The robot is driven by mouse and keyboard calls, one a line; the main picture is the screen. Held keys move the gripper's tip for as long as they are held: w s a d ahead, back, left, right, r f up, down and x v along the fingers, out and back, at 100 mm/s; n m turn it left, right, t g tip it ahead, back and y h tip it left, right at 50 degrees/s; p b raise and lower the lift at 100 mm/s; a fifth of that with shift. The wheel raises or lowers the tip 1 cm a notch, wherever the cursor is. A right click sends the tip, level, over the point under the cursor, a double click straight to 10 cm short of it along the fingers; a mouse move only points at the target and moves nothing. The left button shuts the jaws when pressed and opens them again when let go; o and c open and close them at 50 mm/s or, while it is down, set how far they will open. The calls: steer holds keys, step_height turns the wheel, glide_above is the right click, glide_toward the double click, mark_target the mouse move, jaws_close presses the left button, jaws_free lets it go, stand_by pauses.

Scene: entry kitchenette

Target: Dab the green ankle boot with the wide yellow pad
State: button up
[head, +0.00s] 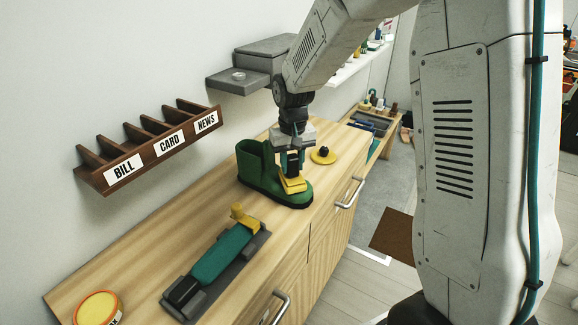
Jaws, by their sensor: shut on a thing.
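The green ankle boot (257,174) stands upright on the wooden counter, with its shaft to the left and its toe to the right. My gripper (292,168) points down over the front part of the boot and is shut on the wide yellow pad (292,186). The pad's yellow face is low, in front of the boot's upper. It looks against or very close to the boot; I cannot tell whether they touch. The gripper and pad hide part of the boot's instep.
A round yellow disc with a dark knob (323,155) lies behind the boot. A teal and grey device with a yellow end (222,254) lies nearer on the counter (135,260). An orange-yellow round tin (97,308) is at front left. A labelled wall rack (150,150) and grey shelf (240,80) flank the wall.

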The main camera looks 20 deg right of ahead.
mark_target(287, 180)
steer(key=shift+w+d, duration=0.7)
steer(key=shift+d, duration=0.25)
steer(key=shift+w+d, duration=0.65)
steer(key=shift+d, duration=0.3)
steer(key=shift+f, duration=0.15)
steer(key=shift+a, duration=0.1)
steer(key=shift+s+a+r, duration=0.1)
steer(key=shift+s+a, duration=0.6)
steer(key=shift+a, duration=0.25)
steer(key=shift+s+a+r, duration=0.1)
steer(key=shift+s+a, duration=0.65)
steer(key=shift+a, duration=0.2)
steer(key=shift+s+a, duration=0.7)
steer(key=shift+a, duration=0.25)
step_height(287, 180, up, 6)
steer(key=shift+r, duration=0.1)
steer(key=shift+r, duration=1.4)
